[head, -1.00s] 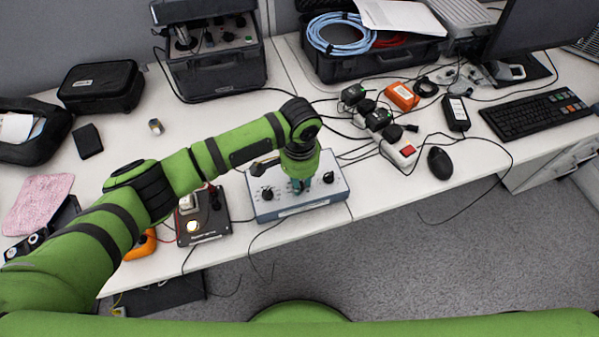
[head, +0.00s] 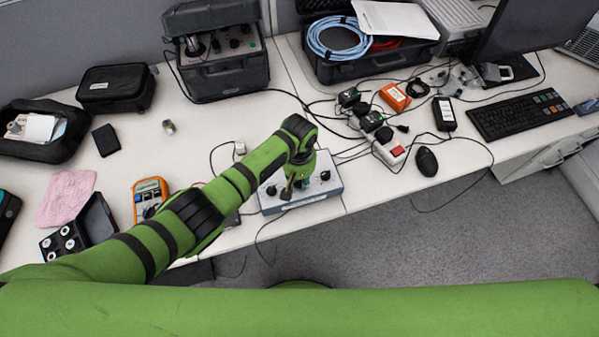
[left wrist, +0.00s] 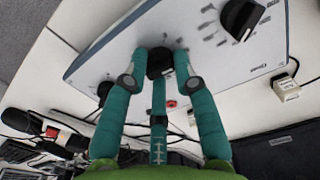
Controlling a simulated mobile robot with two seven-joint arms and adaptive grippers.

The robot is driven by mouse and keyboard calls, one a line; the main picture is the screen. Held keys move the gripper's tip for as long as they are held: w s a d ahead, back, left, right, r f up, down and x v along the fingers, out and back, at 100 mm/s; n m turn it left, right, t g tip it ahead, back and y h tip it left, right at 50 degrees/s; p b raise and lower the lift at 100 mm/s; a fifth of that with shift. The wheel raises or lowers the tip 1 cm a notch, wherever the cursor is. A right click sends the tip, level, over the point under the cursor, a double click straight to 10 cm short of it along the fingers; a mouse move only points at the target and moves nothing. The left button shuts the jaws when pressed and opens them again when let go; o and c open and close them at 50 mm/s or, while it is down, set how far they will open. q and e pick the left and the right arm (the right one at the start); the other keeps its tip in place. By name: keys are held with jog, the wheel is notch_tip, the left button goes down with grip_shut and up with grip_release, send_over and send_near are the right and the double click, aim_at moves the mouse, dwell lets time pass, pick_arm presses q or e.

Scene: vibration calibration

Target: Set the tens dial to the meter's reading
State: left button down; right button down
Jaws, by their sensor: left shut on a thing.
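A pale grey box (head: 332,188) with dark dials stands at the table's front edge. Its left dial (head: 271,191) and right dial (head: 325,176) show in the head view. My left gripper (head: 300,184) is over its middle and hides the dial there. In the left wrist view the green fingers (left wrist: 157,70) are shut on the middle dial (left wrist: 160,60), one on each side. The other dials show to the upper right (left wrist: 242,17) and lower left (left wrist: 104,88). An orange meter (head: 150,193) lies to the left; its reading is too small to read.
A black tray (head: 95,222) and a pink cloth (head: 66,198) lie left of the meter. Power adapters (head: 370,121), a mouse (head: 427,161) and a keyboard (head: 520,113) are to the right. Cables cross the table. A dark case (head: 222,75) stands behind.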

pick_arm(q)
jog(key=shift+w+a+n+p, duration=0.15)
jog(key=shift+n+p, duration=0.8)
jog(key=shift+n, duration=1.15)
jog(key=c, duration=1)
grip_release()
jog(key=shift+r, duration=0.45)
notch_tip(320, 180, up, 11)
